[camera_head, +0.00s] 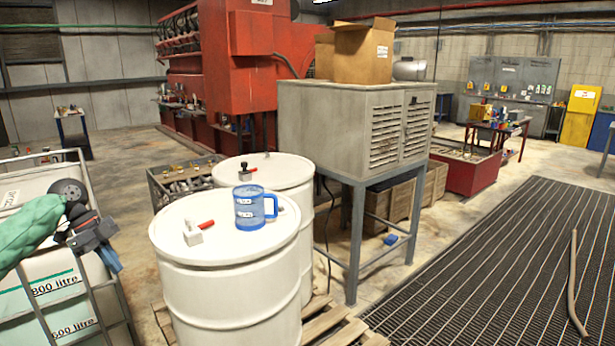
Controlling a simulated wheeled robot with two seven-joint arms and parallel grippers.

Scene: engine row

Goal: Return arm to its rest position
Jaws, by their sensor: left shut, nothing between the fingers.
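My left arm in its green sleeve comes in from the left edge. My left gripper (108,255) is shut and empty, over the white liquid tank and left of the near white drum (230,290). It is clear of the drum and of the things on it. A blue mug (249,208) with its handle to the right stands upright on the near drum top. A small white piece with a red lever (194,233) lies left of the mug. My right gripper is out of view.
A caged white tank (55,295) stands below my left arm. A second drum (285,172) stands behind the near one. A grey cabinet on legs (330,135) stands right of the drums. A floor grate (480,260) with a loose hose (573,280) lies at right.

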